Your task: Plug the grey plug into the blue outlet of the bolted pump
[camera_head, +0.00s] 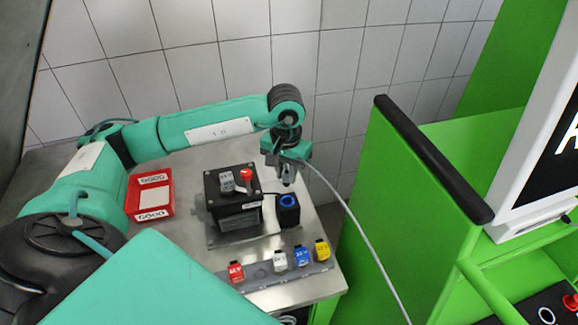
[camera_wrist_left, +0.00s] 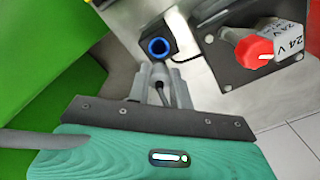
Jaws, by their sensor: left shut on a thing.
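In the left wrist view the blue outlet (camera_wrist_left: 158,47) shows just beyond the fingertips. My left gripper (camera_head: 287,180) points down above the outlet block, shut on the grey plug (camera_wrist_left: 159,70), which is mostly hidden between the fingers. I cannot tell whether the plug touches the outlet. My right gripper is not in view.
A row of red, white, blue and yellow plugs (camera_head: 280,261) stands on a strip at the table's front. A red tray (camera_head: 150,196) labelled GOOD is at the left. A pale cable (camera_head: 360,238) runs from my left gripper down to the right. A green cabinet (camera_head: 405,215) borders the table's right.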

